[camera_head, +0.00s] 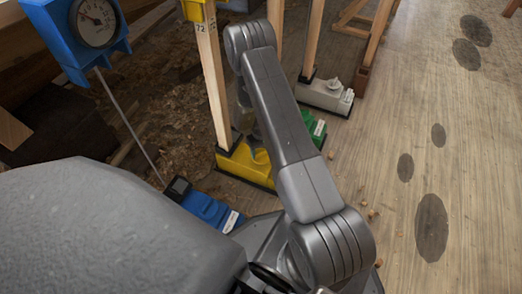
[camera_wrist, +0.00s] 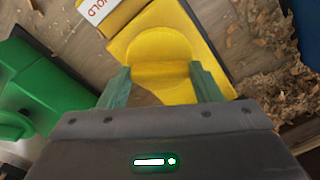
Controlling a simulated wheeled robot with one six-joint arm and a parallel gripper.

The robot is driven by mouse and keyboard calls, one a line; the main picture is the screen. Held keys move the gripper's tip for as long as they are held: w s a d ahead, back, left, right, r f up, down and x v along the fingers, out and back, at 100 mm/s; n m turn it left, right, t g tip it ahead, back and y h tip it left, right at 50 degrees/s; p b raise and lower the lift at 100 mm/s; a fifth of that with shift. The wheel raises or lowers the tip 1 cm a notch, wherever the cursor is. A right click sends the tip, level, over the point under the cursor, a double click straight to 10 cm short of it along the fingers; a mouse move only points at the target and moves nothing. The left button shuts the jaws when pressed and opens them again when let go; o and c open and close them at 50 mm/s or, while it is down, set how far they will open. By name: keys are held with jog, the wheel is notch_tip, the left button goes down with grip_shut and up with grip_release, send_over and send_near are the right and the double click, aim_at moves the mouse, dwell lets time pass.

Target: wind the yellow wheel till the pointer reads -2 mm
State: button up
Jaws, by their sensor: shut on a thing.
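The yellow wheel (camera_wrist: 160,72) shows in the wrist view as a yellow rounded piece on a yellow base. My gripper (camera_wrist: 160,68) has its two green fingers on either side of the wheel and is shut on it. In the head view the yellow base (camera_head: 232,165) stands on the floor under a wooden post, and my arm hides most of the wheel and gripper. The round dial (camera_head: 97,22) sits in a blue housing at the upper left. Its thin pointer is towards the left of the face, but the figures are too small to read.
A green unit (camera_head: 314,128) stands right behind my arm, and it fills the left of the wrist view (camera_wrist: 40,85). A grey unit (camera_head: 325,95) is farther back. A blue unit (camera_head: 207,208) lies nearer. Wood shavings cover the ground at left; the plank floor (camera_head: 440,130) at right is open.

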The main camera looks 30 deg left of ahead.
jog(key=o, duration=1)
notch_tip(320, 180, up, 14)
jog(key=p, duration=0.4)
jog(key=shift+p, duration=0.4)
jog(key=shift+f, duration=0.1)
notch_tip(320, 180, down, 14)
jog(key=b, duration=0.4)
jog(key=shift+b, duration=0.4)
